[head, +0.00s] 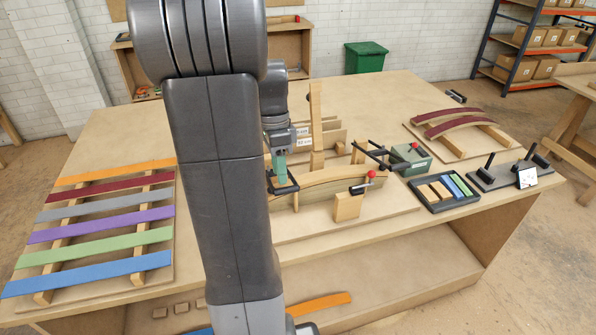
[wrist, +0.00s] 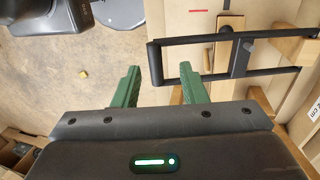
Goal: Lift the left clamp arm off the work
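The left clamp arm, a black U-shaped frame, shows low at the curved wooden form (head: 330,183) in the head view (head: 286,189). In the wrist view its black end bar (wrist: 155,65) and two long rails reach to the right, across a pale wooden piece. My gripper (head: 281,176) is just above that clamp arm in the head view. In the wrist view its green fingers (wrist: 160,70) are apart, with the end bar between the tips in the picture. I cannot tell whether they touch it. My arm hides the form's left end.
Another black clamp arm (head: 371,153) stands raised at the right of the form. A red-knobbed clamp (head: 371,174) is at the front. An upright wooden post (head: 316,125) rises behind my gripper. Coloured strips (head: 100,237) lie on a rack at left. The back of the table is clear.

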